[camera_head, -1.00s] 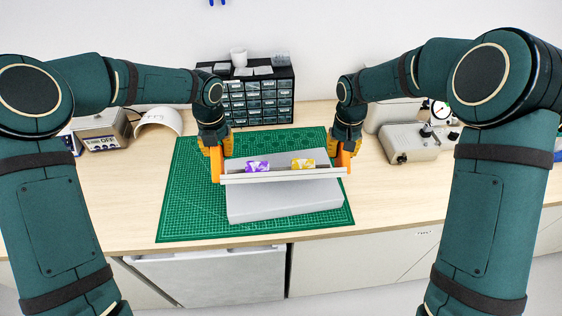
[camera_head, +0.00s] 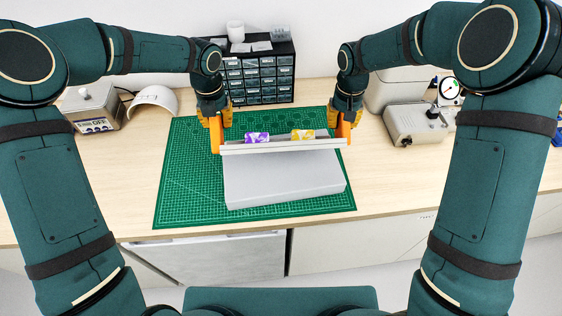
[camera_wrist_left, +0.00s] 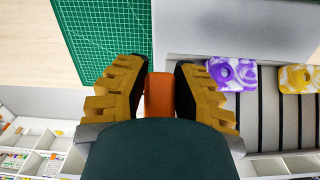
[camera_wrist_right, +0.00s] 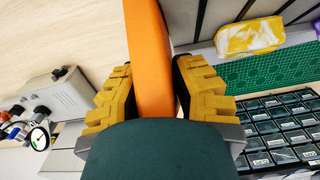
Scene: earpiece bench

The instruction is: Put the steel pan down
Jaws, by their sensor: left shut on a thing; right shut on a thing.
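The steel pan (camera_head: 283,148) is a long shallow tray with an orange handle at each end. It appears level, over the far part of a grey slab (camera_head: 285,183); I cannot tell if they touch. A purple-and-white piece (camera_head: 257,138) and a yellow-and-white piece (camera_head: 303,135) lie in it. My left gripper (camera_head: 215,128) is shut on its left orange handle (camera_wrist_left: 160,95). My right gripper (camera_head: 347,126) is shut on its right orange handle (camera_wrist_right: 150,60). Dark ribs show inside the pan in the left wrist view (camera_wrist_left: 293,122).
The slab lies on a green cutting mat (camera_head: 190,180) on the wooden bench. A drawer cabinet (camera_head: 258,78) stands behind. A grey device with a gauge (camera_head: 418,124) is at right, and a box with a display (camera_head: 95,105) at left. Bare bench flanks the mat.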

